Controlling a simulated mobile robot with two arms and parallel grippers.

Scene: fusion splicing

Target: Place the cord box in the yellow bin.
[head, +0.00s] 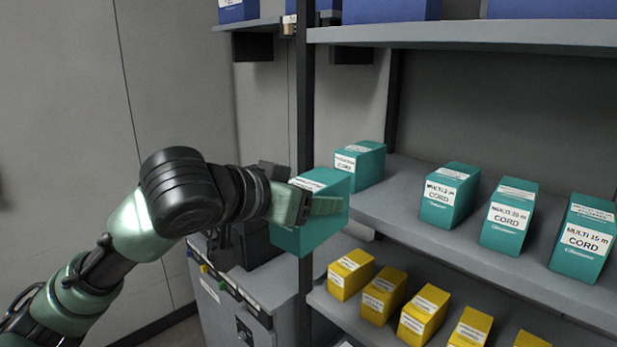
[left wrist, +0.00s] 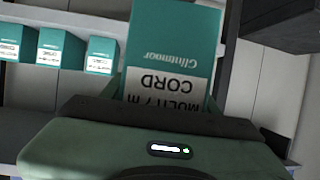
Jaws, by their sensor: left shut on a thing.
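A teal cord box (head: 312,236) is in the grasp of my left gripper (head: 306,205), held in front of the shelf post and off the shelf. In the left wrist view the same cord box (left wrist: 172,45) appears upside down, its label reading "MULTI 7 m CORD". The gripper's fingers (left wrist: 165,100) are shut on it and are partly hidden by the gripper body. I see no yellow bin in either view. My right gripper is not in view.
Several teal cord boxes (head: 450,195) stand on the middle shelf (head: 395,212). Several yellow boxes (head: 381,294) stand on the shelf below. Blue boxes (head: 390,10) are above. A dark object (head: 256,247) sits on a grey cabinet (head: 218,312) behind my gripper. A shelf post (head: 306,110) rises close by.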

